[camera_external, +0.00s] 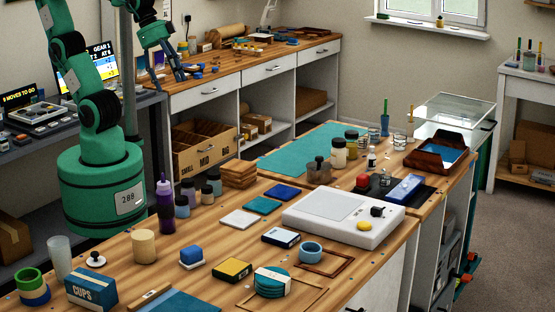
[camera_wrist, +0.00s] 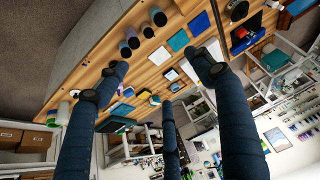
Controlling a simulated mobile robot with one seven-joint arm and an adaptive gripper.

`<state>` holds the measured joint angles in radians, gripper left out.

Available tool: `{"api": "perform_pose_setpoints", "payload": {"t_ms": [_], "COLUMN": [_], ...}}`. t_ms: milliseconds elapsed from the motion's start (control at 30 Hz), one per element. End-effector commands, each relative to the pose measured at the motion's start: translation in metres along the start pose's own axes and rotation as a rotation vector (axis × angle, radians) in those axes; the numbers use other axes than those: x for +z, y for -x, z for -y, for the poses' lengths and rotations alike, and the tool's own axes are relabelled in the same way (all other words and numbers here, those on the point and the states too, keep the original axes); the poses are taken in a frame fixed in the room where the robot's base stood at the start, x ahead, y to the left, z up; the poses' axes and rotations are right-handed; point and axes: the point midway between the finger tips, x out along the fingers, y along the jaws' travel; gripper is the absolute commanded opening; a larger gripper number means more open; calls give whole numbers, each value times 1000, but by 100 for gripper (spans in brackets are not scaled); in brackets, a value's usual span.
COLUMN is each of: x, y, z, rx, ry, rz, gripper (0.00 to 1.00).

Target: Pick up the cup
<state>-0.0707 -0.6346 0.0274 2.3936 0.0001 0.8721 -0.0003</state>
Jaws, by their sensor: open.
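A pale translucent cup (camera_external: 60,257) stands upright at the near left of the wooden bench, behind a blue box marked CUPS (camera_external: 90,288). A plain beige cylinder (camera_external: 144,246) stands to its right; I cannot tell if it is hollow. Clear glass vessels (camera_external: 399,141) stand farther back. I cannot tell which vessel the task means. My gripper (camera_external: 178,73) is high at the upper left, well apart from these. In the wrist view my gripper (camera_wrist: 166,80) has its dark blue fingers spread, with nothing between them.
Dark-capped bottles (camera_external: 182,206) and a purple bottle (camera_external: 165,205) stand behind the beige cylinder. A white scale (camera_external: 325,218) fills the bench's middle right. A wooden counter (camera_external: 270,63) runs along the back.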

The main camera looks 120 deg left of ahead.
Motion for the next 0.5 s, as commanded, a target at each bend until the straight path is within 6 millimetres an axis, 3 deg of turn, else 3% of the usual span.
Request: {"api": "perform_pose_setpoints", "payload": {"t_ms": [200, 500], "x": [-64, -144], "y": [-11, -41], "z": [32, 92], "rx": [-36, -82], "ry": [69, 162], "rz": [13, 27], "gripper": [67, 67]}}
